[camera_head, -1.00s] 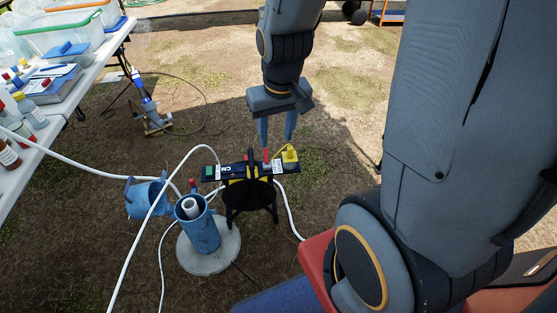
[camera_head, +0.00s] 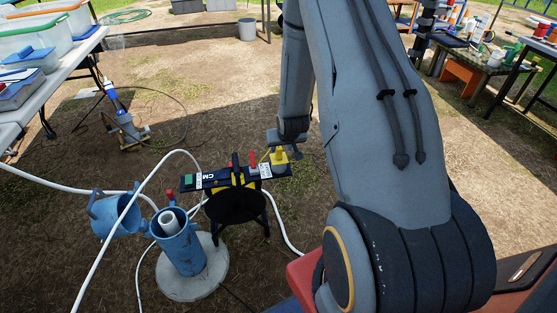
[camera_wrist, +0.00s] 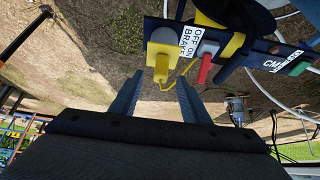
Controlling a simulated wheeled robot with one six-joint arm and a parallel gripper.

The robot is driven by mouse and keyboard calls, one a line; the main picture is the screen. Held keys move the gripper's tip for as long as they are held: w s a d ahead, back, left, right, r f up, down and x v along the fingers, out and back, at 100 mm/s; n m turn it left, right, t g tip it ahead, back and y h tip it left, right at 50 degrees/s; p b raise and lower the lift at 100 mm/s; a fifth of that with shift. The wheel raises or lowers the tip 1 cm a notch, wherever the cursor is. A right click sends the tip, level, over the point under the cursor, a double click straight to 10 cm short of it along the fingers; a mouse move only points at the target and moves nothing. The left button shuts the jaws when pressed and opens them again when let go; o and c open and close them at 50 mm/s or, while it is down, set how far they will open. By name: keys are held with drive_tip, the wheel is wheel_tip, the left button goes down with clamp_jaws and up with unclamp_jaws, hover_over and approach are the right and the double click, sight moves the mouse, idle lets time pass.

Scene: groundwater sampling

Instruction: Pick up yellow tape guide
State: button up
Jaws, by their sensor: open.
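The yellow tape guide (camera_head: 279,157) sits at the right end of the black panel on the water-level reel (camera_head: 236,203). In the wrist view the tape guide (camera_wrist: 162,45) is a yellow block with a knob, and a thin yellow line loops below it. My gripper (camera_wrist: 158,88) is open and empty. Its two blue fingers point toward the tape guide, one on each side of it in the picture, with the tips apparently short of the block. In the head view the fingers are mostly hidden.
A red switch (camera_wrist: 205,62) labelled OFF/ON BRAKE is close beside the guide. A blue well pipe (camera_head: 184,250) stands on a concrete pad left of the reel, with white hoses around. A white table (camera_head: 60,62) is at the left. Open dirt lies behind the reel.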

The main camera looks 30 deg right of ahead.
sight(279, 149)
drive_tip(key=x, duration=0.6)
drive_tip(key=shift+w+f, duration=0.1)
drive_tip(key=shift+w, duration=0.2)
clamp_jaws()
